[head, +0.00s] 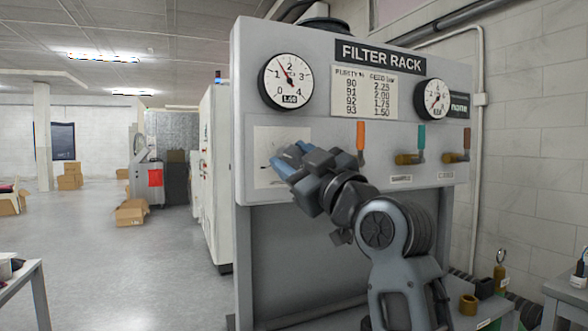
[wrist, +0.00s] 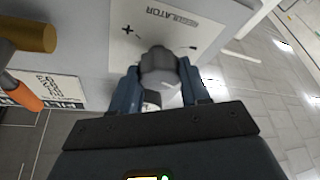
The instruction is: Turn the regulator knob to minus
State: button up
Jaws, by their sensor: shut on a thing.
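The regulator knob (wrist: 158,72) is a grey knob on a white plate (wrist: 175,40) lettered "REGULATOR", upside down in the wrist view. A plus sign shows on the plate to one side of the knob, and a small dark dash at the other. My gripper (wrist: 160,92) is shut on the knob, with one blue finger on each side. In the head view my gripper (head: 283,163) is at the front of the plate (head: 267,141) and hides the knob.
The filter rack (head: 395,58) carries a left gauge (head: 286,82), its needle between 1 and 2, and a smaller right gauge (head: 433,99). An orange-handled valve (head: 361,138) is close right of my gripper; teal (head: 421,138) and brown (head: 466,138) ones are farther right. Open floor lies left.

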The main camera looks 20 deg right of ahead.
jog(key=n+g+y+b, duration=0.1)
jog(key=n, duration=0.1)
jog(key=n+g+b, duration=0.1)
jog(key=n, duration=0.2)
jog(key=n+y+b, duration=0.1)
jog(key=n, duration=0.2)
jog(key=shift+d+g+y+b, duration=0.1)
jog(key=shift+g+y+b, duration=0.2)
jog(key=shift+g+b, duration=0.1)
jog(key=n+g+b, duration=0.1)
jog(key=n, duration=0.2)
jog(key=shift+n, duration=0.4)
jog(key=shift+n+g+b, duration=0.55)
jog(key=shift+n+g, duration=0.25)
jog(key=shift+n, duration=0.7)
jog(key=shift+r, duration=0.1)
jog(key=o, duration=1.1)
jog(key=shift+c, duration=0.2)
jog(key=b+v, duration=0.1)
jog(key=v, duration=0.6)
jog(key=shift+s+b, duration=0.3)
jog(key=shift+s, duration=0.1)
